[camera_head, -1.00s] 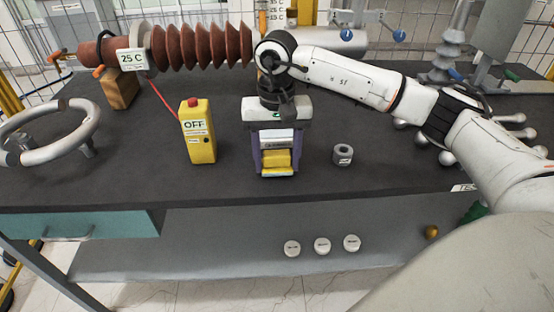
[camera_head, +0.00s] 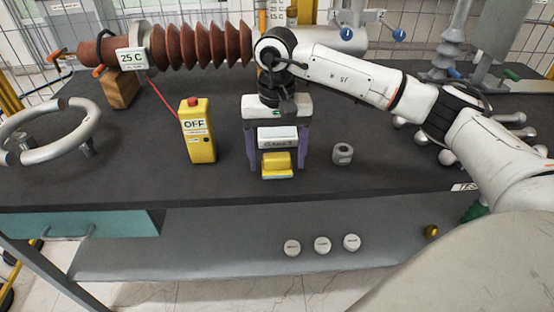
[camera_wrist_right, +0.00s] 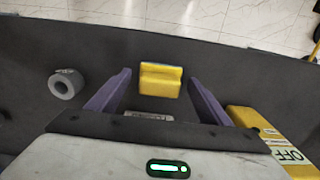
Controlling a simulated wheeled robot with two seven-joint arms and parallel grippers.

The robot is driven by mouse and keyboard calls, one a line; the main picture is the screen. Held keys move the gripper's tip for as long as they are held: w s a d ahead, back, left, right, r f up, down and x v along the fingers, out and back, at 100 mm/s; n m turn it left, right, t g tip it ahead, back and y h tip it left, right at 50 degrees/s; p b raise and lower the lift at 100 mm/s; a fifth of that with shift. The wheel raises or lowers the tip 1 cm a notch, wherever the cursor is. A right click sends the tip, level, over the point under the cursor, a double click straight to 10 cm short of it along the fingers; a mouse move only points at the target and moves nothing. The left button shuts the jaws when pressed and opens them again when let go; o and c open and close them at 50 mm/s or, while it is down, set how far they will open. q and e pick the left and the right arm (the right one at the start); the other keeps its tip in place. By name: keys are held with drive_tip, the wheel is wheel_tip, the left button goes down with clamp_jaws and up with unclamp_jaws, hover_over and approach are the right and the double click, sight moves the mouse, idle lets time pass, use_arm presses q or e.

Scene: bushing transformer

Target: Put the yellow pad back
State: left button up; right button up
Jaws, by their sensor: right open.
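The yellow pad (camera_head: 277,163) lies on the dark table top near its front edge, in the middle of the head view. It also shows in the right wrist view (camera_wrist_right: 160,80), between and beyond the two purple fingers. My right gripper (camera_head: 278,160) points down at the table, with its fingers apart on either side of the pad and a visible gap to it. A white labelled block (camera_head: 278,138) shows between the fingers, just behind the pad. The right gripper (camera_wrist_right: 158,95) holds nothing. My left gripper is not in view.
A yellow OFF box (camera_head: 198,135) with a red button stands left of my right gripper. A grey ring (camera_head: 343,154) lies to its right. Three round white pieces (camera_head: 322,244) sit on the lower shelf.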

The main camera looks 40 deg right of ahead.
sight(277, 156)
wheel_tip(277, 156, up, 11)
idle(0.3)
idle(0.8)
